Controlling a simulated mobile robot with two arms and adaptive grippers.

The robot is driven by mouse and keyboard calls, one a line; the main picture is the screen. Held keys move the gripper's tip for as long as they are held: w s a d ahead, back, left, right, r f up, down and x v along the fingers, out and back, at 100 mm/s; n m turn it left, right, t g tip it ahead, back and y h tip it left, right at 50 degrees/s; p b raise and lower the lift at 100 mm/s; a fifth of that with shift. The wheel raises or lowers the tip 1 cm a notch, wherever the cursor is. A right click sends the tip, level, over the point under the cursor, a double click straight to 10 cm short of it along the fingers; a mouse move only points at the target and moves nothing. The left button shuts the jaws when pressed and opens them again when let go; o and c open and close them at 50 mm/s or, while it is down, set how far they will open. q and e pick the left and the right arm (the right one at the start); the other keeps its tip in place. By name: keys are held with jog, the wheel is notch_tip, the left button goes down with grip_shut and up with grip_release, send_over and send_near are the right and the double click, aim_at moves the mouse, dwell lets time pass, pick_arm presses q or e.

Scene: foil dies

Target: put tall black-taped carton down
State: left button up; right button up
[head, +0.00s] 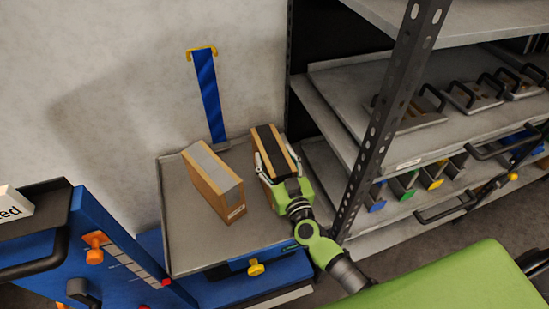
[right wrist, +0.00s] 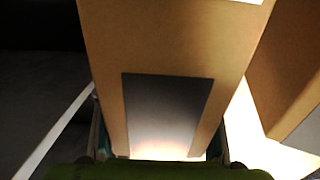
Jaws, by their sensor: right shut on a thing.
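The tall black-taped carton (head: 268,138) is brown cardboard with a wide black strip on top. It stands roughly upright over the right side of the grey platform (head: 185,250), by its back right corner. My right gripper (head: 278,166) is shut on it, with one finger on each side. In the right wrist view the carton (right wrist: 235,45) fills the middle, with a dark tape patch on its near face. Its underside is hidden, so I cannot tell whether it touches the platform. My left gripper is not in view.
A second carton (head: 218,186) with grey tape stands left of the held one, a narrow gap between. A metal rack (head: 375,130) rises close on the right. A blue strap (head: 207,95) runs down the wall behind. The platform's front left is clear.

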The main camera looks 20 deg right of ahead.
jog(key=o, duration=2.3)
jog(key=shift+f, duration=0.1)
jog(key=s, duration=1.2)
jog(key=shift+d, duration=0.2)
jog(key=shift+a, duration=0.1)
